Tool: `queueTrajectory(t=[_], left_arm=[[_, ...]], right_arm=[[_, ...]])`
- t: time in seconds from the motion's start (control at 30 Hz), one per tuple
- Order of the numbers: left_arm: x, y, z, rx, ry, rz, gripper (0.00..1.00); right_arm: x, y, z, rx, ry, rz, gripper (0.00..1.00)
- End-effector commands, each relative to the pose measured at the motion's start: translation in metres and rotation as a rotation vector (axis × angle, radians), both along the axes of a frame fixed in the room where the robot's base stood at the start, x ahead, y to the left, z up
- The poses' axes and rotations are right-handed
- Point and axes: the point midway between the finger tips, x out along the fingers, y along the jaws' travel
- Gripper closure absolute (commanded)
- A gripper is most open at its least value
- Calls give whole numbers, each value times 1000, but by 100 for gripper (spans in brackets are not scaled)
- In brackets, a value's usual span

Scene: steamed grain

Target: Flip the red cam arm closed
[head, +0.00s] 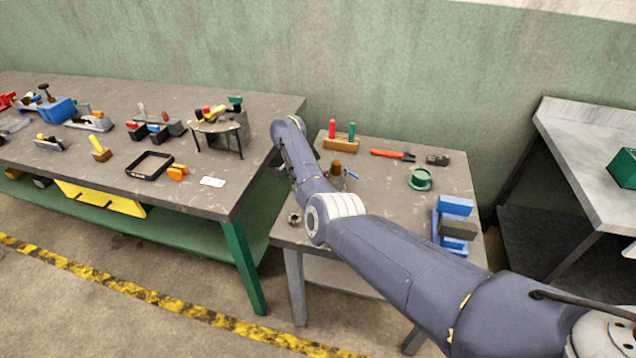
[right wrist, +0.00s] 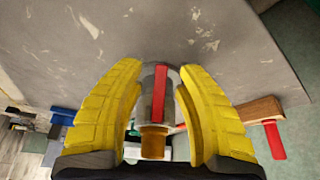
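The red cam arm (right wrist: 160,93) shows in the right wrist view as a narrow red bar against a grey metal cylinder (right wrist: 148,88). A brown-orange knob (right wrist: 154,143) sits below it in the picture. My right gripper (right wrist: 160,69) is open, with its yellow fingers apart on either side of the cylinder and red bar. I cannot tell whether either finger touches them. In the head view my right arm reaches over the small table and hides much of this spot. A brown knob (head: 336,171) shows beside the arm there. My left gripper is not in view.
The small table (head: 391,230) also holds a wooden block (head: 340,145) with red and green handles, a red-handled tool (head: 391,154), a green round part (head: 420,180) and a blue vise (head: 455,207). A long workbench (head: 215,205) with several tools stands to the left.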

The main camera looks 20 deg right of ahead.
Motion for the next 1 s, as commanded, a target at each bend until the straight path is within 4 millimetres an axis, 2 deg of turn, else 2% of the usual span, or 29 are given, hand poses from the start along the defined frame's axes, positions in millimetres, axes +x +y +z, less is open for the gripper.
queueTrajectory(t=[0.03, 0.33, 0.63, 1.0], left_arm=[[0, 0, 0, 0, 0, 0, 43], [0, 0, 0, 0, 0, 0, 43], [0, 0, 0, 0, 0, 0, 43], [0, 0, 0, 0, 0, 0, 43]], right_arm=[[0, 0, 0, 0, 0, 0, 66], [0, 0, 0, 0, 0, 0, 100], [0, 0, -1, -13, 2, 1, 100], [0, -6, -5, -203, 15, 1, 100]])
